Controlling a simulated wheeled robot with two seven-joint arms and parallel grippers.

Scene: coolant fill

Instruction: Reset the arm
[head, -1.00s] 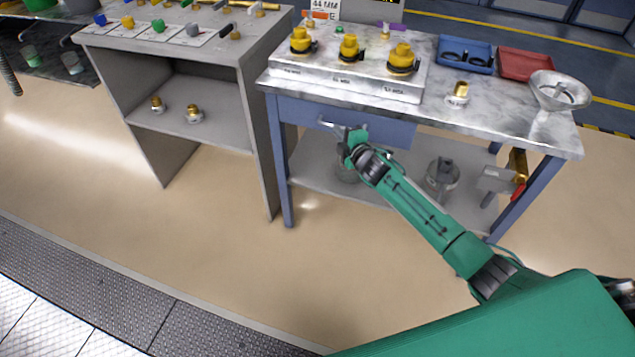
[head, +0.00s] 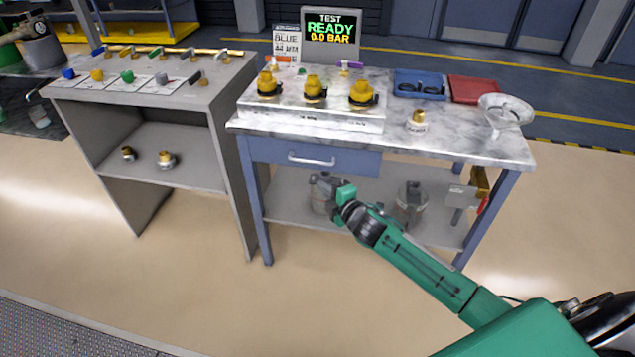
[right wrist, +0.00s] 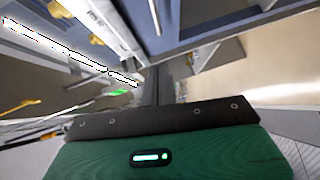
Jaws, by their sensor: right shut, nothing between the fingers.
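My right arm reaches in from the lower right of the head view. Its gripper (head: 326,184) is shut and empty, in front of the blue workbench, below the drawer handle (head: 312,161) and apart from it. The gripper overlaps a metal canister on the lower shelf in the picture. In the right wrist view the dark fingers (right wrist: 163,85) are together, pointing towards the bench. The drawer (head: 350,162) looks closed. My left gripper is not in view.
The marble-topped bench (head: 455,143) carries yellow-capped fittings (head: 314,90), a blue tray (head: 420,77), a red tray (head: 476,82), a funnel (head: 503,112) and a display (head: 331,29) reading READY 0.0 BAR. A grey shelf unit (head: 190,98) stands left. The floor in front is clear.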

